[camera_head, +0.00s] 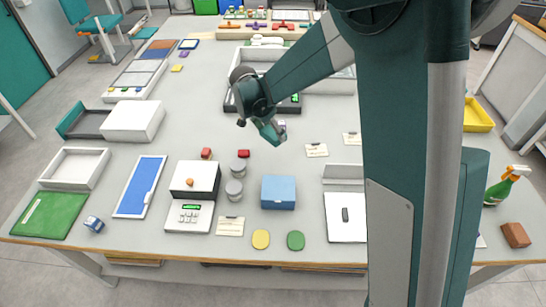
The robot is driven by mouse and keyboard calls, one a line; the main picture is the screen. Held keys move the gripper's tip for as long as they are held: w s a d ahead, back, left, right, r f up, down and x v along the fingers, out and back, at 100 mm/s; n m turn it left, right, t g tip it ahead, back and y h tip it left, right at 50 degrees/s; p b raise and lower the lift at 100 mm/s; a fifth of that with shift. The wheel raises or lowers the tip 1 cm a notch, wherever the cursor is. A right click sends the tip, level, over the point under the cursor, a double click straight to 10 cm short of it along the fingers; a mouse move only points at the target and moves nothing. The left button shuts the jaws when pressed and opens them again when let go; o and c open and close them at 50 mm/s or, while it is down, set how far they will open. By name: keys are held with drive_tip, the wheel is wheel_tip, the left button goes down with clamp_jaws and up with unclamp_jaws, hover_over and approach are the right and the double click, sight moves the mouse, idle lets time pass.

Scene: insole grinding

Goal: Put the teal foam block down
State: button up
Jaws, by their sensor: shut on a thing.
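My gripper (268,124) hangs over the middle of the grey table, in front of the white tray. It is shut on a small teal piece (272,133), which I take to be the teal foam block. At this size its edges are hard to tell from my own teal arm parts. I cannot tell how high it is above the table top.
The table (262,165) is bare just below the gripper. Nearer stand a blue box (278,192), metal weights (234,190), a small red block (243,153) and a white scale (188,216). Paper cards (316,150) lie to the right. A dark-edged tray (291,104) lies behind.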

drive_tip(key=shift+f, duration=0.35)
drive_tip(key=shift+f+b, duration=0.45)
drive_tip(key=shift+f, duration=2.65)
drive_tip(key=shift+f, duration=0.1)
drive_tip(key=shift+f+b, duration=0.3)
drive_tip(key=shift+f, duration=1.5)
drive_tip(key=shift+f, duration=0.2)
drive_tip(key=o, duration=0.9)
drive_tip(key=shift+r, duration=0.2)
